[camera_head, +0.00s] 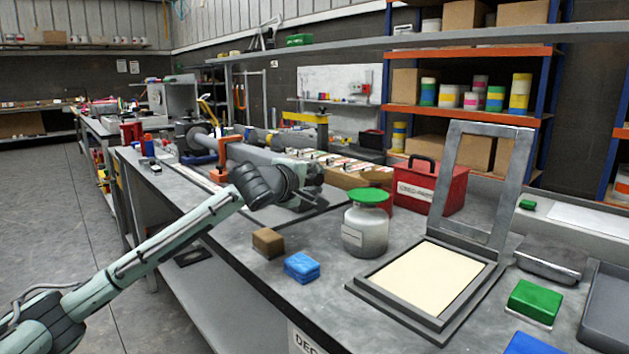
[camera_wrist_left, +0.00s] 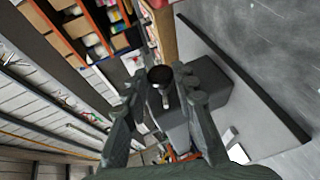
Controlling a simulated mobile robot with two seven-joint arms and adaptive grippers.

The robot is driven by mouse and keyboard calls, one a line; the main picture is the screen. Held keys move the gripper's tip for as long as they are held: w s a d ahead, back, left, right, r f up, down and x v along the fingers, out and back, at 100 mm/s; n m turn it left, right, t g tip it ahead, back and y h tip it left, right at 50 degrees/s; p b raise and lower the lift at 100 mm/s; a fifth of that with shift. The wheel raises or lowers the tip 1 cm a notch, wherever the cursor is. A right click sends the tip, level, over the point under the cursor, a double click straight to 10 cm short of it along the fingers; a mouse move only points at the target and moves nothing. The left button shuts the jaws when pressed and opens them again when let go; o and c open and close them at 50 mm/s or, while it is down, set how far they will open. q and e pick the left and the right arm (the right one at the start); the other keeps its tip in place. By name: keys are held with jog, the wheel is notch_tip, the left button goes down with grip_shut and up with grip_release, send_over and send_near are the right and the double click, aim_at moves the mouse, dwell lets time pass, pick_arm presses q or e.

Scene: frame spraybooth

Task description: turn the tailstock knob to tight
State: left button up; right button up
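The grey tailstock body (camera_wrist_left: 205,85) lies below my left gripper in the left wrist view. A round black knob (camera_wrist_left: 159,74) with a small grey lever (camera_wrist_left: 165,101) shows between the fingers there. My left gripper (camera_wrist_left: 161,84) is open, one finger on each side of the knob; I cannot tell whether either touches it. In the head view my left gripper (camera_head: 315,181) is over the right end of the grey machine (camera_head: 253,157) on the bench. The wrist and fingers hide the knob in that view. My right gripper is not in view.
A jar with a green lid (camera_head: 366,222), a red box (camera_head: 430,187) and a hinged frame (camera_head: 415,285) stand to the right on the bench. A brown block (camera_head: 267,242) and a blue sponge (camera_head: 301,267) lie nearer. Bench left of them is clear.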

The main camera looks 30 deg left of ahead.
pick_arm(q)
grip_shut()
jog(key=g, duration=0.1)
jog(key=m+g, duration=0.1)
jog(key=g, duration=0.1)
jog(key=r+g, duration=0.1)
jog(key=g, duration=0.1)
jog(key=shift+w+d+r+m+y, duration=0.1)
jog(key=shift+w+d+m+y, duration=0.1)
jog(key=shift+w+m+y, duration=0.15)
jog(key=g, duration=0.1)
jog(key=g+y, duration=0.1)
jog(key=g, duration=0.1)
jog(key=m+g, duration=0.1)
jog(key=shift+w+r, duration=0.25)
jog(key=shift+w, duration=0.05)
jog(key=shift+w+d+m+g+y, duration=0.1)
jog(key=shift+g+y, duration=0.15)
jog(key=shift+g, duration=0.5)
jog(key=shift+w+m+g+y, duration=0.15)
jog(key=shift+g+y, duration=0.1)
jog(key=shift+g, duration=0.55)
jog(key=shift+w+d+m+g+y, duration=0.1)
jog(key=shift+g+y, duration=0.15)
jog(key=shift+g, duration=0.5)
jog(key=shift+a, duration=0.1)
